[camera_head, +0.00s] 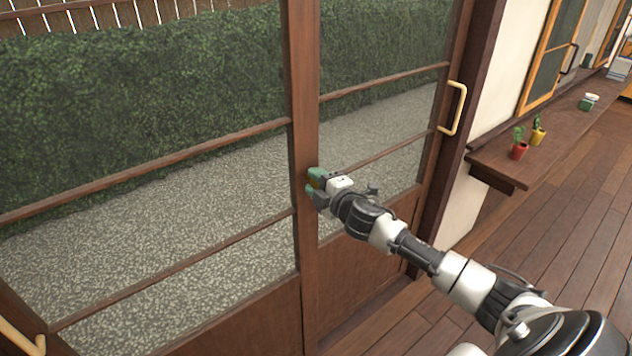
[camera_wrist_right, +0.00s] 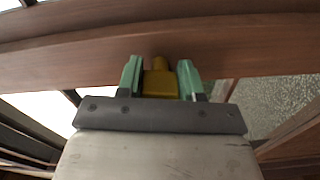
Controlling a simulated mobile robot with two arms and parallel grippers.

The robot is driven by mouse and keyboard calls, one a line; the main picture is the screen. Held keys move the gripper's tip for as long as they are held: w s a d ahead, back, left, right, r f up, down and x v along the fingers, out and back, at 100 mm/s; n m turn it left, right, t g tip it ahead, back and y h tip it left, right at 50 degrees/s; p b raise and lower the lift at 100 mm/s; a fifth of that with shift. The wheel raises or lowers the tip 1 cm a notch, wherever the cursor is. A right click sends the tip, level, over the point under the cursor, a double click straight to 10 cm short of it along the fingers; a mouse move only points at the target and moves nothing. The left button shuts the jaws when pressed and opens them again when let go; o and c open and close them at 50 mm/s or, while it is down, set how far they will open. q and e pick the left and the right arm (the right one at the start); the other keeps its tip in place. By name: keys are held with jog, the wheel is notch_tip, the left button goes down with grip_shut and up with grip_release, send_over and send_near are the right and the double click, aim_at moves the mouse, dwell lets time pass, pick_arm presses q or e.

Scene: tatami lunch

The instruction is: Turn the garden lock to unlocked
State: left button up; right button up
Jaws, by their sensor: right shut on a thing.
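The garden lock is a small yellow-gold piece (camera_wrist_right: 160,84) on the brown wooden door post (camera_head: 303,120). The angle of the lock is hard to tell. My left gripper does not show in either view.
Glazed sliding doors with cream handles (camera_head: 455,108) stand on both sides of the post, with gravel and a hedge (camera_head: 150,90) beyond. A wooden shelf (camera_head: 560,130) at right carries a red pot (camera_head: 519,151) and a yellow pot (camera_head: 538,136). The wooden floor (camera_head: 560,220) is clear.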

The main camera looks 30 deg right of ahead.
jog(key=shift+n, duration=1.1)
jog(key=o, duration=0.9)
jog(key=shift+o, duration=0.2)
jog(key=shift+s+f, duration=0.15)
jog(key=shift+s, duration=0.45)
jog(key=s+b, duration=0.2)
jog(key=s, duration=0.7)
jog(key=shift+s+d+b, duration=0.3)
jog(key=shift+d+b, duration=0.05)
jog(key=shift+d, duration=0.05)
